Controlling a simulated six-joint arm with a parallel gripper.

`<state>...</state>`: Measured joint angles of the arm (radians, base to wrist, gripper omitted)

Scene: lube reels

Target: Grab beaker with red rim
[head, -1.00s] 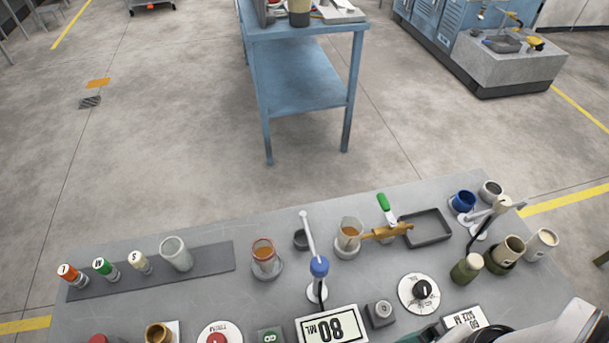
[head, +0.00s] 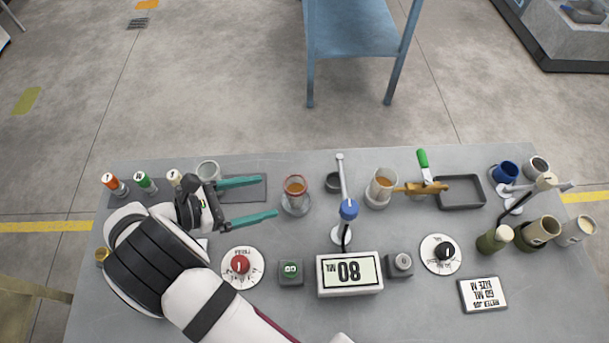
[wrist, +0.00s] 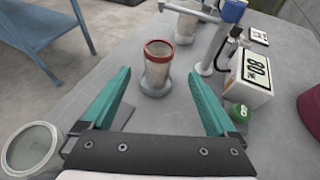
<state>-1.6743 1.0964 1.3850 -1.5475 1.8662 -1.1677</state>
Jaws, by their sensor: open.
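The beaker with the red rim (head: 295,189) stands upright on a small round base on the grey table and holds amber liquid. In the wrist view the beaker (wrist: 158,66) is ahead, between the lines of my two teal fingers and beyond their tips. My gripper (head: 270,198) is open and empty, its fingers pointing right toward the beaker. In the wrist view my gripper (wrist: 160,76) shows a wide gap with nothing touching the fingers.
A clear beaker (head: 208,172) stands behind my gripper. An "80 ML" display (head: 349,272) and red knob (head: 240,265) are in front.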

